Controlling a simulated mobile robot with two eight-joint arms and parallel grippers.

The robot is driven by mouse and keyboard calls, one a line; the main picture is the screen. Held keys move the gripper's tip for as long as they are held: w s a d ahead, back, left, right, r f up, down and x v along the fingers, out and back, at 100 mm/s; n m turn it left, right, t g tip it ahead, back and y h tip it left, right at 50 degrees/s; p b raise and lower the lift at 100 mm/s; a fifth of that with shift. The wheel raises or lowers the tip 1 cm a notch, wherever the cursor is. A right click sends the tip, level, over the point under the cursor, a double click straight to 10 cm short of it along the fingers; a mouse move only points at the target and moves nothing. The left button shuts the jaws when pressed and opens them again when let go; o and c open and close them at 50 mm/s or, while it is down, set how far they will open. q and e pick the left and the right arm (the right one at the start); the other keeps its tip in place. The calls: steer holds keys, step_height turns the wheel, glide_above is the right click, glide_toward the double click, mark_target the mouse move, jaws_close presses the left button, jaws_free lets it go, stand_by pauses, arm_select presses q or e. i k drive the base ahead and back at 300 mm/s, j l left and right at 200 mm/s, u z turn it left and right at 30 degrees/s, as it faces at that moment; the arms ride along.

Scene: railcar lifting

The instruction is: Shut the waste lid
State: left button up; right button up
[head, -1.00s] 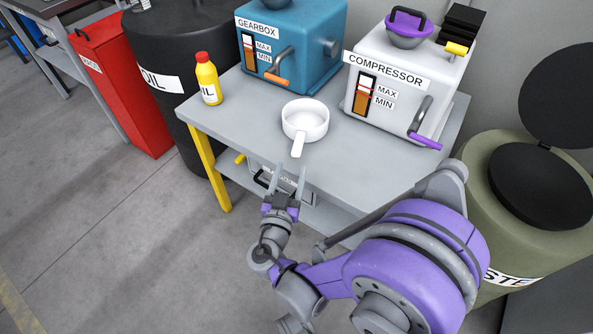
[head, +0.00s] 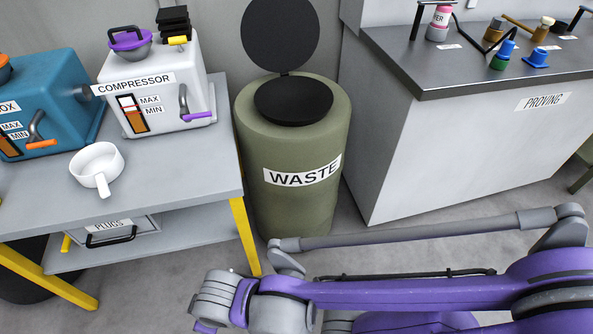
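The waste bin (head: 290,215) is an olive-green drum with a white WASTE label, standing between the grey table and the proving bench. Its round black lid (head: 280,33) stands up open, hinged at the back of the rim. The dark round opening (head: 293,101) on top of the bin is uncovered. A purple and grey arm of mine, coming in from the right, crosses the lower part of the view in front of the bin, apart from the lid. Its fingers do not show. My other gripper is not in view either.
On the left, the grey table (head: 190,165) holds a white pan (head: 97,165), a white compressor (head: 150,75) and a blue gearbox (head: 50,95). The proving bench (head: 440,130) stands close on the bin's right. Floor shows in front of the bin.

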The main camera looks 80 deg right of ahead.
mark_target(278, 36)
steer(key=z, duration=0.45)
steer(key=i+l+z, duration=0.1)
steer(key=z, duration=0.75)
steer(key=i+z, duration=0.1)
steer(key=z, duration=0.8)
steer(key=i+z, duration=0.1)
steer(key=z, duration=0.35)
